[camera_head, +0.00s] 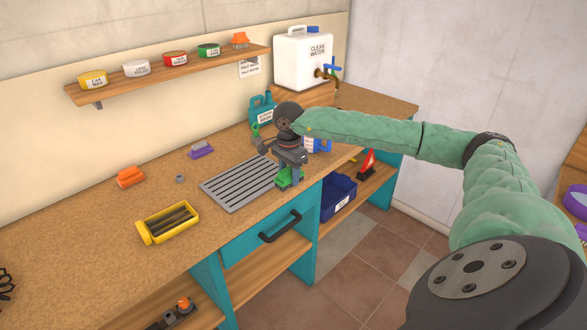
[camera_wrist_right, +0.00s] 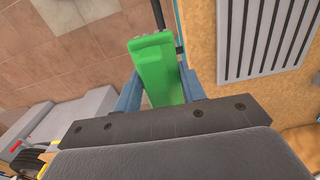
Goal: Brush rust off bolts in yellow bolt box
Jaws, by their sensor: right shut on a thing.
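The yellow bolt box (camera_head: 146,235) sits on the workbench at the left in the head view, with dark rod-like bolts (camera_head: 170,219) lying in it. Rust on them is too small to make out. My right gripper (camera_head: 290,173) is shut on a green block-like thing (camera_head: 287,184), perhaps a brush. It is over the bench's front edge, right of the yellow box and apart from it. In the right wrist view the green thing (camera_wrist_right: 155,68) sits between the two blue-grey fingers. Any bristles are hidden. My left gripper is not in view.
A grey slotted grate (camera_head: 235,188) lies between the yellow box and my right gripper. An orange brush-like block (camera_head: 130,177) and a purple one (camera_head: 201,149) lie behind. A clean-water tank (camera_head: 303,58) stands at the back right. Cans line the wall shelf (camera_head: 150,78).

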